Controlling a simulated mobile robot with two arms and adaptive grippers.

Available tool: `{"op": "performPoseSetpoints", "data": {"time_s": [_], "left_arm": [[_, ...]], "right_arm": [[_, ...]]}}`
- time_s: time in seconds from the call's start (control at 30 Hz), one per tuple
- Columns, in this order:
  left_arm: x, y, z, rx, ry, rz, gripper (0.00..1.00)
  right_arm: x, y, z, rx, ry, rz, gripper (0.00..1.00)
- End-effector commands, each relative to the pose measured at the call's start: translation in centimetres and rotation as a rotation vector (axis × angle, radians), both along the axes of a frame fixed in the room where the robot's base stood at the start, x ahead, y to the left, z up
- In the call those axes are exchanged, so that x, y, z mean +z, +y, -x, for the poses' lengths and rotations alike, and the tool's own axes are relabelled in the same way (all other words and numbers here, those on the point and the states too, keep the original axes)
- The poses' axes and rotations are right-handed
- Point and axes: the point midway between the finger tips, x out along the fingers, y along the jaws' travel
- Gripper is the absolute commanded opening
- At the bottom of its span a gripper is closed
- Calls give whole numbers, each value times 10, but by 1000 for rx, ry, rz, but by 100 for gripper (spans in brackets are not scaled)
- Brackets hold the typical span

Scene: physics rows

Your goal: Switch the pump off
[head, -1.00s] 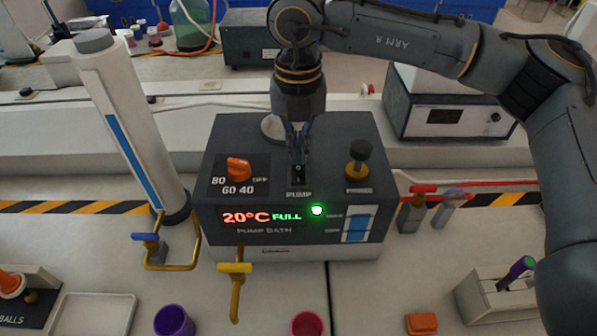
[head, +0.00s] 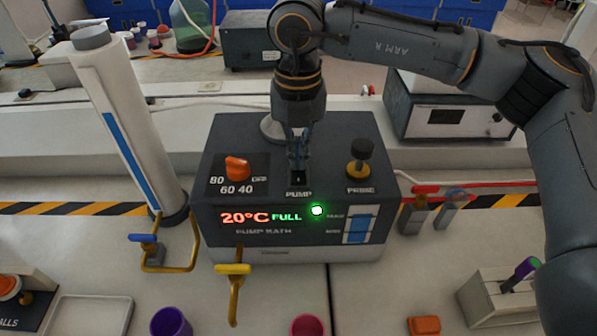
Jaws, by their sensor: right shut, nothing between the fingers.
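The pump bath (head: 290,242) is a dark box with a pale base in the middle of the bench. Its display reads 20°C and FULL, and a green light (head: 317,210) is lit beside the text. The black PUMP rocker switch (head: 298,179) is on the sloped top, above the word PUMP. My right gripper (head: 299,166) points down with its fingers shut and empty. Its tips are at the far end of the switch and cover part of it; I cannot tell whether they touch it. My left gripper is not in view.
An orange temperature knob (head: 237,168) is left of the switch and a black-topped brass plunger (head: 361,160) right of it. A yellow-handled tap (head: 233,270) projects in front. A tall white cylinder (head: 125,120) stands left. Purple (head: 171,322) and pink cups (head: 307,326) stand in front.

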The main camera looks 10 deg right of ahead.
Motion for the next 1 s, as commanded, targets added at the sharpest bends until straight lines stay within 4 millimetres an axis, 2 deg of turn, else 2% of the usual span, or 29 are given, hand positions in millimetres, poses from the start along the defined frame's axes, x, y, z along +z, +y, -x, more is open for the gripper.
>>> {"op": "performPoseSetpoints", "data": {"time_s": [0.1,0.33,1.0], "left_arm": [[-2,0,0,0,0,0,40],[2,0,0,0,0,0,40],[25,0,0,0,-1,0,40]], "right_arm": [[-3,0,0,0,1,0,0],[3,0,0,0,1,0,0],[51,0,0,0,0,-1,0]]}}
